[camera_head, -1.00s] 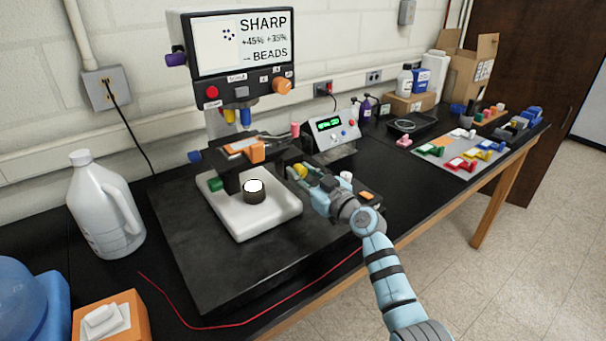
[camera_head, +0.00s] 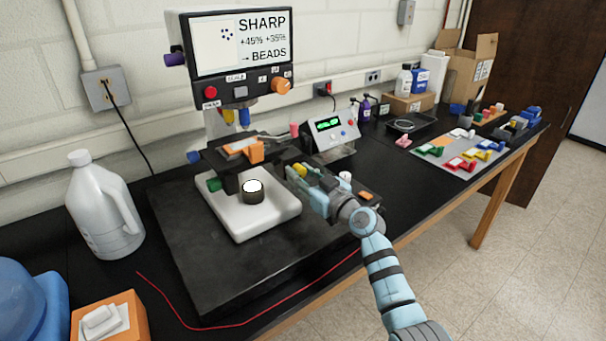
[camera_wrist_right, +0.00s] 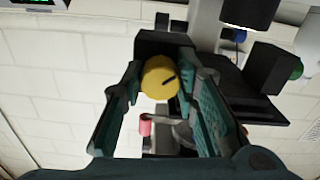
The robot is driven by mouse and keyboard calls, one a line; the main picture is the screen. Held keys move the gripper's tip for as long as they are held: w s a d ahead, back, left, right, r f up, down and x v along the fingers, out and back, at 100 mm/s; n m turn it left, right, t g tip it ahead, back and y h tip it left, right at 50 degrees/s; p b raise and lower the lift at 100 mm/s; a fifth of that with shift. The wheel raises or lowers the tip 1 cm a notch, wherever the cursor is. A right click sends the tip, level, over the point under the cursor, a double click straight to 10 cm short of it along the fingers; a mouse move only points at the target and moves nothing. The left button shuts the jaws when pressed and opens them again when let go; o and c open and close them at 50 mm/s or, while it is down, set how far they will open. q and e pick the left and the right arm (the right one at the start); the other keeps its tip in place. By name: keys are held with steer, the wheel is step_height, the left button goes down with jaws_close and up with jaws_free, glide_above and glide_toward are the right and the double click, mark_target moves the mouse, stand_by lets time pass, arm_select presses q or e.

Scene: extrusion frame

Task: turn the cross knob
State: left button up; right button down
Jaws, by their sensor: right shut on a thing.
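A microscope-like machine stands on the bench with a dark stage (camera_head: 240,160). A yellow round knob (camera_head: 299,171) sits at the stage's right side, and I take it for the cross knob, though I see no label on it. In the right wrist view the yellow knob (camera_wrist_right: 160,77) shows a dark line on its face, towards its right edge. My right gripper (camera_head: 300,178) reaches it from the right, with teal fingers on either side, shut on it. In the wrist view the fingers (camera_wrist_right: 160,95) flank the knob. My left gripper is not in view.
The screen (camera_head: 243,42) reads SHARP, +45% +35%, BEADS. An orange knob (camera_head: 281,86) is below it. A green knob (camera_head: 213,184) is at the stage's left. A white base (camera_head: 265,225) lies underneath. A control box (camera_head: 332,132) stands close behind my gripper. A jug (camera_head: 100,210) stands left.

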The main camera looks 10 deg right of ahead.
steer(key=shift+f, duration=0.1)
steer(key=m, duration=0.5)
steer(key=shift+m, duration=0.4)
steer(key=m, duration=0.4)
steer(key=shift+a+m, duration=0.1)
steer(key=shift+m, duration=0.3)
steer(key=shift+s, duration=0.1)
steer(key=c, duration=1.2)
jaws_free()
steer(key=shift+c, duration=0.2)
